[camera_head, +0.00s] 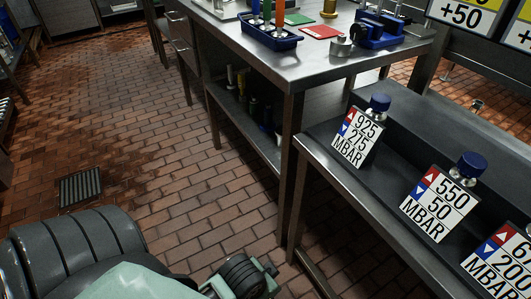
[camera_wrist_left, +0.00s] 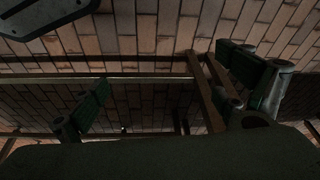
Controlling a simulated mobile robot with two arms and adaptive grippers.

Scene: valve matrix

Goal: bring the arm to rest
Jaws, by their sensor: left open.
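My left arm (camera_head: 75,250), with black ribbed sections and a mint-green cover, comes in at the bottom left of the head view. A smaller green and black part of it (camera_head: 240,278) shows at the bottom centre, over the brick floor. In the left wrist view my left gripper (camera_wrist_left: 170,85) is open, its two dark green finger pads wide apart. Nothing is between them but floor and metal bars beyond. My right gripper is in neither view.
A steel workbench (camera_head: 290,72) stands at the top centre, holding a blue tray (camera_head: 270,37) and a blue vise (camera_head: 378,30). A bench with blue-knobbed valves (camera_head: 379,103) and MBAR signs (camera_head: 438,204) is at the right. The brick floor (camera_head: 150,120) is clear around a drain grate (camera_head: 80,187).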

